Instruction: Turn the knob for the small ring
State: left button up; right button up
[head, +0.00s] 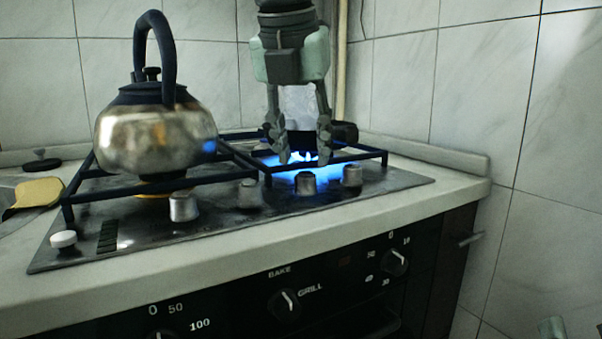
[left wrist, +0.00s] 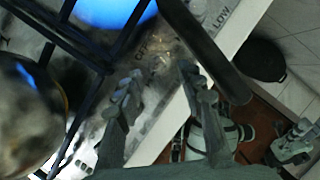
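The dark steel hob has a row of metal knobs along its front: a far-left knob (head: 184,207), a second knob (head: 249,193), a third knob (head: 305,183) and a right knob (head: 352,175). Blue flame (head: 308,157) burns at the right ring; its glow also shows in the left wrist view (left wrist: 112,8). My left gripper (head: 304,152) points down over that side, fingers apart and empty. In the left wrist view, its fingers (left wrist: 160,88) frame the blurred panel with OFF and LOW markings. I cannot tell which knob lies nearest. My right gripper (left wrist: 294,143) shows small at lower right.
A steel kettle (head: 155,138) with a tall dark handle stands on the left ring. Black pan supports (head: 225,160) cross the hob. A dark object (head: 345,132) sits behind my left gripper. A yellow item (head: 38,192) lies at left. Oven dials (head: 285,304) are below the pale counter edge.

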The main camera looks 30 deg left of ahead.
aim_at(305, 173)
pick_arm(q)
jog(key=x, duration=0.4)
jog(key=shift+f, duration=0.15)
grip_shut()
